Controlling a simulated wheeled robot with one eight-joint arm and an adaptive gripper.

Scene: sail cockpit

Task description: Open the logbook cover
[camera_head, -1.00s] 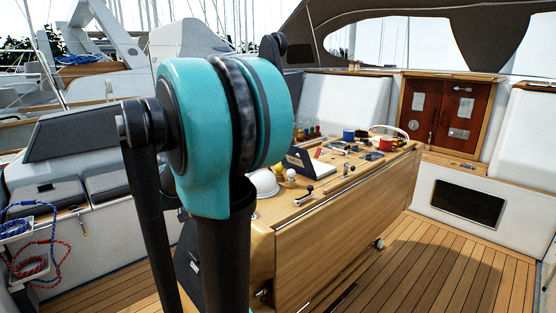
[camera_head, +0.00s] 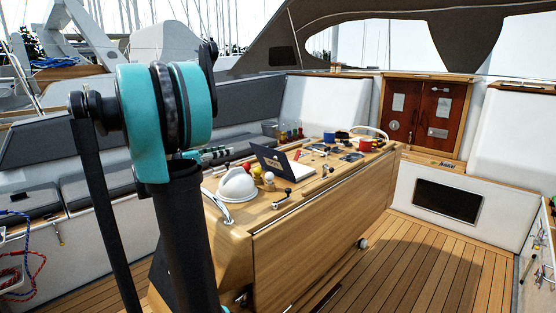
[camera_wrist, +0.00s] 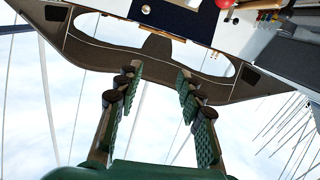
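The logbook (camera_head: 270,160) lies on the wooden cockpit table in the head view. Its dark navy cover stands up at a steep tilt, with white pages spread to its right. My gripper (camera_wrist: 158,80) shows in the wrist view with its two green fingers wide apart and nothing between them. Pale sky and a dark canopy frame show behind the fingers. A navy panel (camera_wrist: 180,16) shows at the top of the wrist view; I cannot tell if it is the logbook cover. My fingers are not visible in the head view, where my arm fills the left.
The table (camera_head: 320,215) also carries a white dome-shaped thing (camera_head: 236,186), a winch handle (camera_head: 282,194), a red mug (camera_head: 365,145) and several small items. A metal rail curves at its near end. Benches line the left; wooden deck (camera_head: 400,260) is clear on the right.

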